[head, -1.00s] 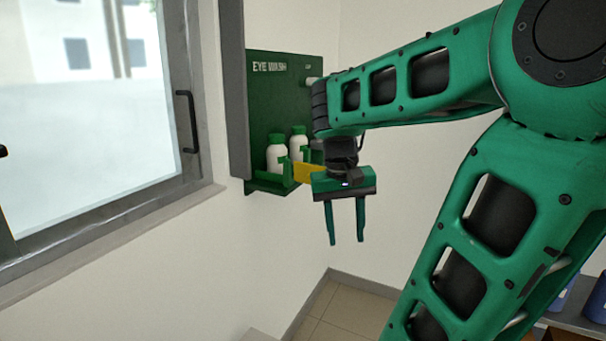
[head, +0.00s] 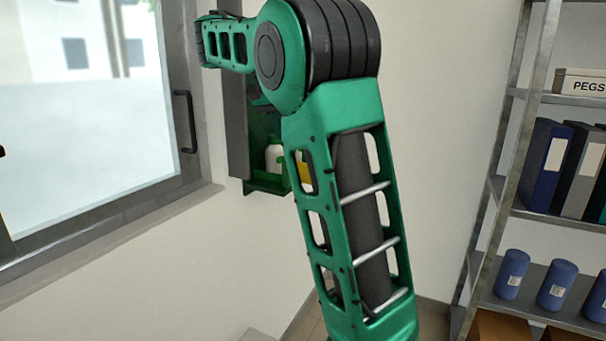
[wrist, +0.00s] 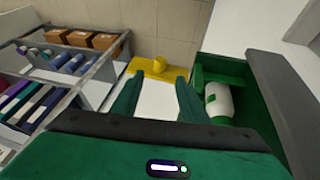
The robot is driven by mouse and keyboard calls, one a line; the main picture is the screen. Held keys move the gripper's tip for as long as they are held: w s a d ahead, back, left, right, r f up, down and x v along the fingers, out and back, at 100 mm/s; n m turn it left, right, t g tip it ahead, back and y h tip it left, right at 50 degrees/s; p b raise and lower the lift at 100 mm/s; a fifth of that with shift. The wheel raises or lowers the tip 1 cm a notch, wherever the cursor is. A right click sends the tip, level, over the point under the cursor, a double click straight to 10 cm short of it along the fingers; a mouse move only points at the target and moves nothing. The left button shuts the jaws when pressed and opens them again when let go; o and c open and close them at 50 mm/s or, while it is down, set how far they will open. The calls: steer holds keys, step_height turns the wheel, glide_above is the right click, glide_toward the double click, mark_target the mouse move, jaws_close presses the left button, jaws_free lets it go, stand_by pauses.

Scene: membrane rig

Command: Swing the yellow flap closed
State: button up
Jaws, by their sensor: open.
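The yellow flap (wrist: 175,72) stands out from the left side of the green eye wash station (wrist: 238,72) in the wrist view, with a rounded yellow knob (wrist: 158,65) on it. It stands open, away from the station's front. In the head view only a small strip of the flap (head: 306,172) shows beside my arm. My gripper (wrist: 157,95) is open, its two fingers apart with nothing between them. The flap lies beyond the fingertips, and I see no clear contact.
A window with a grey frame (head: 205,110) and dark handle (head: 187,120) is left of the station. A metal shelf rack (head: 495,190) with binders and blue jars (head: 557,283) stands at the right. Open floor (wrist: 150,22) shows beyond the flap in the wrist view.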

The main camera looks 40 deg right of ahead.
steer(key=shift+x, duration=4.95)
jaws_close()
steer(key=shift+a, duration=0.15)
